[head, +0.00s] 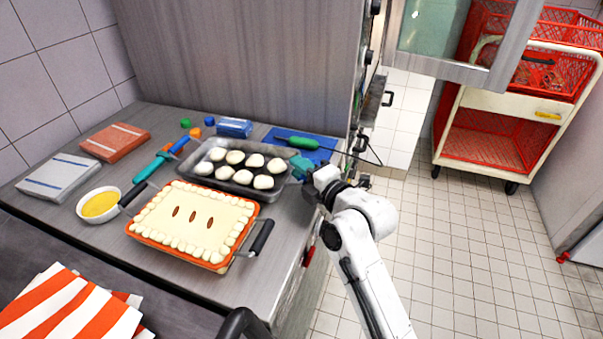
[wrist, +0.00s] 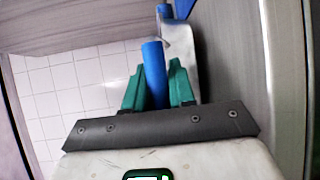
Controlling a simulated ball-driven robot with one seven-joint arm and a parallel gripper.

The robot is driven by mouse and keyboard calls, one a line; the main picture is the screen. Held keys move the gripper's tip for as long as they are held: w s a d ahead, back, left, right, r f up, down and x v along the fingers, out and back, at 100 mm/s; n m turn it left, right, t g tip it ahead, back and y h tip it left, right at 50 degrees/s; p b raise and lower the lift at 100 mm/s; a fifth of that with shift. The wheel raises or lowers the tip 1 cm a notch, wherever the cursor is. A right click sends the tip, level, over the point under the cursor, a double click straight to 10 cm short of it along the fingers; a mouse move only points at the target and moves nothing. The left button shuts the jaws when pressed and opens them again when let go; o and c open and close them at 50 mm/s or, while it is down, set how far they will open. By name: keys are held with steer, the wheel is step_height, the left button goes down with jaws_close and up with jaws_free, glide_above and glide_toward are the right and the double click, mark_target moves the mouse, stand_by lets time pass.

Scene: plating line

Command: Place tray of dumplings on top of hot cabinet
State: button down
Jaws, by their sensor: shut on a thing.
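The tray of dumplings (head: 232,187) is a dark metal tray with several round white dumplings. It stands on the metal counter, behind an orange pie dish. My gripper (head: 301,168) is at the tray's right end, with teal fingers low over the counter. In the wrist view the teal fingers (wrist: 158,88) are shut around a blue rod-like handle (wrist: 153,70). A metal edge shows just beyond it. The head view hides the grasp itself. A tall grey metal cabinet (head: 235,55) rises behind the tray; its top is out of view, and I cannot tell whether it is the hot cabinet.
The pie dish (head: 190,222) has dark handles and sits close in front of the tray. A blue mat with a green-handled tool (head: 303,142) lies behind my gripper.

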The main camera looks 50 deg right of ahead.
steer(key=shift+d+f, duration=0.1)
steer(key=shift+f, duration=0.6)
steer(key=c, duration=1.4)
jaws_free()
steer(key=shift+s+f, duration=0.1)
steer(key=shift+f, duration=0.05)
steer(key=o, duration=0.5)
steer(key=shift+c, duration=0.2)
steer(key=b+v, duration=0.2)
steer(key=v, duration=1)
